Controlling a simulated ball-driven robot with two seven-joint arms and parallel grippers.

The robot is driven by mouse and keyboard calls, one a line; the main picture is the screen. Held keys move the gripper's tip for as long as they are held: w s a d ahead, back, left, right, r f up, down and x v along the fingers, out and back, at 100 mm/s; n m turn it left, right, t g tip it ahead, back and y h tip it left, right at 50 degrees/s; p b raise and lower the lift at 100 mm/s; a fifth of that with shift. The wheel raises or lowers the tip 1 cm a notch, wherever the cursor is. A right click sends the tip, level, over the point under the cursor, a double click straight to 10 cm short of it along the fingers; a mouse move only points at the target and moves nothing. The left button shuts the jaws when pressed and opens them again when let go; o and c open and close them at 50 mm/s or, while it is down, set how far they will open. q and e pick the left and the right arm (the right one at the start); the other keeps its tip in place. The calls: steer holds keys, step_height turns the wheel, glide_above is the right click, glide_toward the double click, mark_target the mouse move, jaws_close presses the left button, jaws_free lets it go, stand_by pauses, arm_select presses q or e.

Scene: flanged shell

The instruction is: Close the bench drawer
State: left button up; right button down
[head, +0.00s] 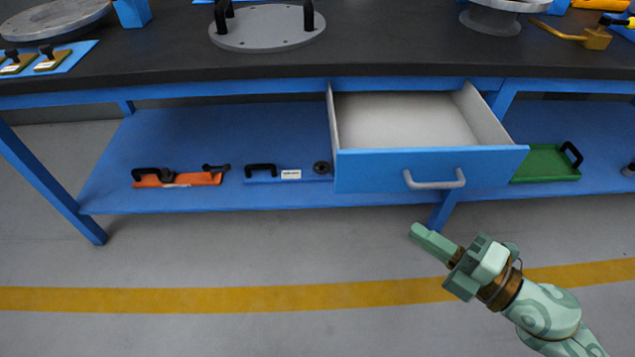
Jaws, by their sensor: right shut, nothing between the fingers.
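The bench drawer (430,170) is pulled out from under the dark bench top, toward me. It has a blue front, pale side walls and a grey bar handle (434,180). Its inside looks empty. My right gripper (415,231) is shut and empty. In the picture it is just below the drawer front, under the handle, with a visible gap between them. It points up and to the left. My left gripper is not in view.
The blue bench (220,88) carries a grey plate with black handles (265,27) on top. Its lower shelf (240,140) holds an orange tray (178,180) and a green tray (547,163). The floor in front, with a yellow line (200,299), is clear.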

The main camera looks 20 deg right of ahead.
steer(key=w, duration=0.1)
steer(key=p, duration=0.3)
glide_toward(352, 175)
steer(key=a, duration=0.4)
steer(key=w, duration=0.2)
steer(key=w+b, duration=0.1)
steer(key=w, duration=0.1)
steer(key=shift+w+d+f, duration=0.1)
steer(key=shift+d+f, duration=0.05)
steer(key=shift+d, duration=0.25)
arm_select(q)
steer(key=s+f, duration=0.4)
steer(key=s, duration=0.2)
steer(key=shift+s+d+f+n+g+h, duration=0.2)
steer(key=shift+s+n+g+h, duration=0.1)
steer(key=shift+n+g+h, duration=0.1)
arm_select(e)
steer(key=shift+w, duration=0.35)
